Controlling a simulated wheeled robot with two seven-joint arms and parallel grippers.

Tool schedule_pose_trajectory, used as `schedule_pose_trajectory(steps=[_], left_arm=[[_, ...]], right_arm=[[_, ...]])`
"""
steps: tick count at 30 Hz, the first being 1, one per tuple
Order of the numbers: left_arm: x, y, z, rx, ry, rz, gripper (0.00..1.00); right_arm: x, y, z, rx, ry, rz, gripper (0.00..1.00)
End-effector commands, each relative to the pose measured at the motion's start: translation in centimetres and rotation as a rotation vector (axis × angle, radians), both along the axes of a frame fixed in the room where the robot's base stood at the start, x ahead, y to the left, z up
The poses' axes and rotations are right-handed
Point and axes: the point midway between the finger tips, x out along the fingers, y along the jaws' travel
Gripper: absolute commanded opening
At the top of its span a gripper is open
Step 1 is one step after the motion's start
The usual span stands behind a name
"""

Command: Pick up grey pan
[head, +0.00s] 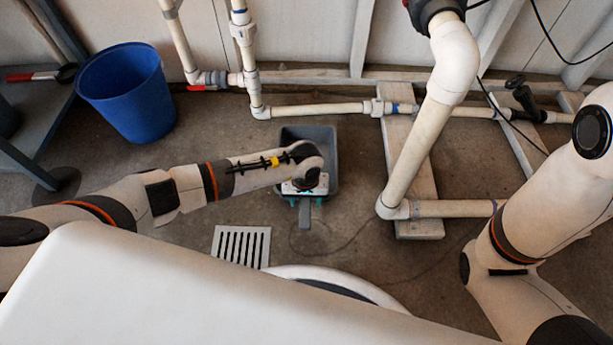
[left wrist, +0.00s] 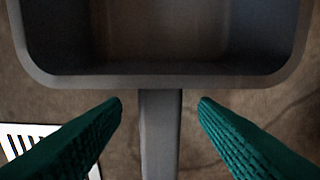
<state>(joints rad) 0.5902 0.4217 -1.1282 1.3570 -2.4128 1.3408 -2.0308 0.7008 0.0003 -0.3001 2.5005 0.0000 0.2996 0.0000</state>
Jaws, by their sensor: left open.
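The grey pan (head: 328,148) sits on the floor in the middle of the head view, with its handle pointing toward me. In the left wrist view the pan's near rim (left wrist: 160,82) fills the top, and its handle (left wrist: 160,130) runs down between my fingers. My left gripper (head: 304,208) is above the near side of the pan. In the left wrist view the left gripper (left wrist: 160,105) is open, one green finger on each side of the handle, with a gap on both sides. My arm hides part of the pan in the head view. My right gripper is not in view.
A white slotted floor grate (head: 241,245) lies left of the handle. A blue bucket (head: 128,95) stands at the back left beside a grey shelf (head: 35,110). White pipes (head: 425,120) on wooden supports (head: 410,165) rise to the right of the pan. Bare floor surrounds the pan.

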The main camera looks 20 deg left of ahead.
Motion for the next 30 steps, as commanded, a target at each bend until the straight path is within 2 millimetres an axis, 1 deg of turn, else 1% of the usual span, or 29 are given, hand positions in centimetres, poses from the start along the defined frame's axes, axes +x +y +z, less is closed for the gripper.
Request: schedule_pose_trajectory(steps=[1, 3, 6, 13, 14, 21, 24, 30], left_arm=[[-0.06, -0.03, -1.38, 0.0, 0.001, 0.001, 0.55], [-0.02, -0.03, -1.98, -0.001, 0.001, 0.0, 0.55], [0.02, -0.02, -2.33, -0.001, 0.0, 0.0, 0.55], [0.01, 0.0, -2.24, 0.0, 0.0, 0.0, 0.55], [0.01, 0.0, -2.24, 0.0, 0.0, 0.0, 0.53], [0.01, 0.0, -2.24, 0.0, 0.0, 0.0, 0.14], [0.01, 0.0, -2.24, 0.0, 0.0, 0.0, 0.0], [0.07, -0.01, -2.18, -0.001, -0.001, 0.0, 0.0]], right_arm=[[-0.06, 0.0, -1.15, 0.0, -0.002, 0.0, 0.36], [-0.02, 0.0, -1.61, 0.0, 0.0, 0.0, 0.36], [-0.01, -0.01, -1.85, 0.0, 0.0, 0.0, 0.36], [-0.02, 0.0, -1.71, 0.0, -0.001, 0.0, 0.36], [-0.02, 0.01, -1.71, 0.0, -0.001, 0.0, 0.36], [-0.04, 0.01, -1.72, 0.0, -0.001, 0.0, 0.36], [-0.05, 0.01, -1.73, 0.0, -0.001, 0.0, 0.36], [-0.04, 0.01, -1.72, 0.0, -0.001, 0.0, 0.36]])
